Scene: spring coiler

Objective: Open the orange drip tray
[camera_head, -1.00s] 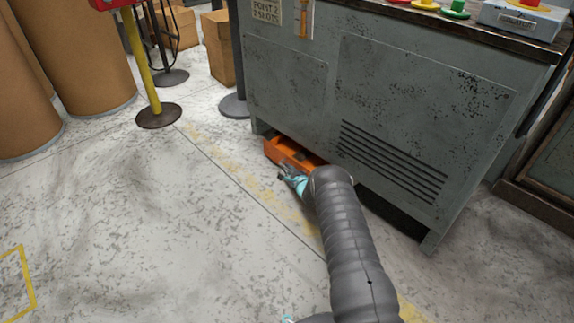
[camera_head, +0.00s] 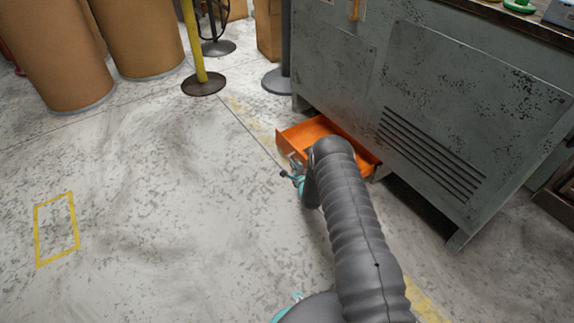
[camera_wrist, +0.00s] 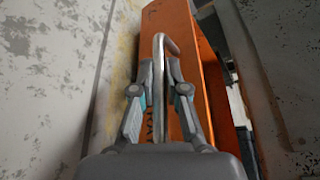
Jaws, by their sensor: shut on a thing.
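The orange drip tray (camera_head: 302,134) sticks out from under the grey machine cabinet, low over the floor. Its far left part and open inside show in the head view; my arm hides much of its front. In the wrist view the tray's orange front (camera_wrist: 182,75) stands beside a bent metal handle (camera_wrist: 160,48). My gripper (camera_wrist: 160,85) is at the handle, its two fingers on either side of it, shut on it. In the head view my gripper (camera_head: 294,172) is small and partly hidden at the tray's front.
The grey cabinet (camera_head: 375,70) stands behind the tray. A yellow post on a round base (camera_head: 203,84) and brown drums (camera_head: 140,40) stand at the back left. The floor (camera_head: 170,190) left of the tray is clear, with a yellow marked rectangle (camera_head: 57,230).

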